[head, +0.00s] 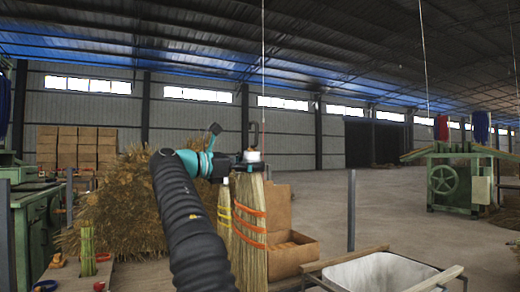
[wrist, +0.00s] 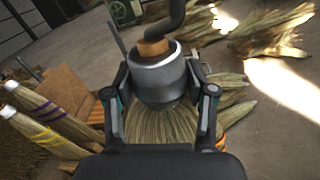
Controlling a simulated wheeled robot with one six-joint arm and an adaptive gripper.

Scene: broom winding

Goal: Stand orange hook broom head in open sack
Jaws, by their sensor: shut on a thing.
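The broom head with orange bands (head: 249,225) hangs upright, bristles down, in the middle of the head view. My gripper (head: 248,160) is shut on its top. In the wrist view, my gripper (wrist: 160,90) has a finger on each side of the broom head's silver collar (wrist: 158,78). A dark hook (wrist: 178,18) rises above the collar, and the bristles spread below. The open sack (head: 376,272), pale inside, is at the lower right of the head view, to the right of the broom head and apart from it. Its lower part is cut off.
Wooden bars (head: 436,279) edge the sack. A grey post (head: 351,210) stands behind it. A cardboard box (head: 291,254) is behind the held broom head. More broom heads with purple and yellow bands (wrist: 45,115) stand left in the wrist view. A straw pile (head: 120,215) lies left.

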